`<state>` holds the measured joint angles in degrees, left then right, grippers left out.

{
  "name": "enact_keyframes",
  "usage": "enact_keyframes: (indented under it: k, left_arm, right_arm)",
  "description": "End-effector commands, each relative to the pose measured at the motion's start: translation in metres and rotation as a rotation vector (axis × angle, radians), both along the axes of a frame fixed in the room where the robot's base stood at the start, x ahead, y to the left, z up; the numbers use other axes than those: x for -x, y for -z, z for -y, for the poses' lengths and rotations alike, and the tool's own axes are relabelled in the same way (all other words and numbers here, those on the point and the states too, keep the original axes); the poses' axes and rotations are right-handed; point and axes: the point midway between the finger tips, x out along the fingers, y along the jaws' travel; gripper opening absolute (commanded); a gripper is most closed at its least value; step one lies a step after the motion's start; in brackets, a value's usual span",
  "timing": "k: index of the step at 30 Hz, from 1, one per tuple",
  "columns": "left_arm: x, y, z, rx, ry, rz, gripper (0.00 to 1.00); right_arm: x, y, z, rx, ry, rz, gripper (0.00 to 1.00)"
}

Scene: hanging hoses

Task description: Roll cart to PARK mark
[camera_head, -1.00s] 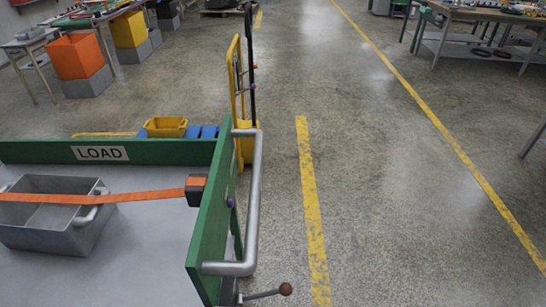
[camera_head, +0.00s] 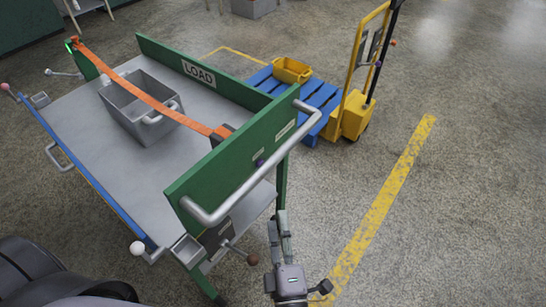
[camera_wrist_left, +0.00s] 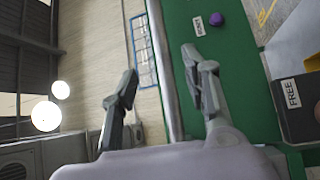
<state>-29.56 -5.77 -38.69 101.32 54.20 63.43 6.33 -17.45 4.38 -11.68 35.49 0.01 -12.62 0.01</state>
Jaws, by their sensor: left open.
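The cart has a grey deck (camera_head: 85,125), green end panels and a silver push handle (camera_head: 262,172) on its near right end. A grey bin (camera_head: 135,118) sits on the deck under an orange strap (camera_head: 150,97). My left gripper (camera_head: 279,217) is open and empty, just right of and below the handle in the head view. In the left wrist view, the handle bar (camera_wrist_left: 166,65) runs between the open fingers (camera_wrist_left: 160,70); I cannot tell how deep it lies. A dark box (camera_wrist_left: 295,100) there reads FREE. No PARK lettering is visible. My right gripper is out of view.
A lever with a brown knob (camera_head: 253,259) sticks out below the handle. A yellow hand truck (camera_head: 352,115) and a blue pallet (camera_head: 312,100) with a yellow bin (camera_head: 292,70) stand beyond the cart. A yellow floor line (camera_head: 385,195) runs to the right, with clear floor beyond.

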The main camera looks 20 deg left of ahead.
Motion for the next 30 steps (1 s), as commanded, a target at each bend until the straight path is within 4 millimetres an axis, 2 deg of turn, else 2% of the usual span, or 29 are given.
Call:
enact_keyframes:
  k: [5, 18, 24, 30]
  left_arm:
    - [-0.029, -0.008, -0.012, -0.004, 0.002, 0.005, 0.43]
    - [-0.115, -0.021, -0.051, -0.008, 0.004, 0.003, 0.43]
    - [-0.141, -0.023, -0.063, -0.007, 0.004, 0.002, 0.43]
    - [-0.150, -0.023, -0.068, -0.007, 0.004, -0.001, 0.43]
  right_arm:
    - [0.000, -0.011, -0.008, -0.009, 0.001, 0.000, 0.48]
    - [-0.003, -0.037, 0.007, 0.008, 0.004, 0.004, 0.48]
    - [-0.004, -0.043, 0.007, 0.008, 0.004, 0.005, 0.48]
    - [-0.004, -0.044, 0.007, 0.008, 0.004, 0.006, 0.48]
